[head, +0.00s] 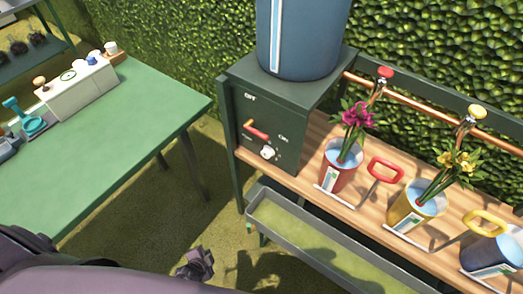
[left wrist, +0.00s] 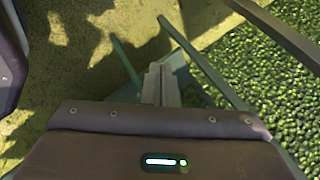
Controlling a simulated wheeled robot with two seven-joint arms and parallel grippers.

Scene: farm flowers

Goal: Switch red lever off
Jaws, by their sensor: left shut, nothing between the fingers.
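The red lever (head: 257,130) is on the front of a dark green box (head: 240,155). An OFF label is above it and an ON label to its right; a pale round knob (head: 267,153) is just below. Which label the lever points to is hard to tell. My left gripper (head: 197,264) is low in the head view, below and left of the box, well apart from the lever. In the left wrist view its fingers (left wrist: 160,84) are together and empty, over grass and green metal legs. My right gripper is not in view.
A blue barrel (head: 300,40) stands on the box. A wooden bench (head: 315,165) holds flower buckets under taps, with a grey trough (head: 310,240) in front. A green table (head: 110,140) is at left. Grass lies open between table and bench.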

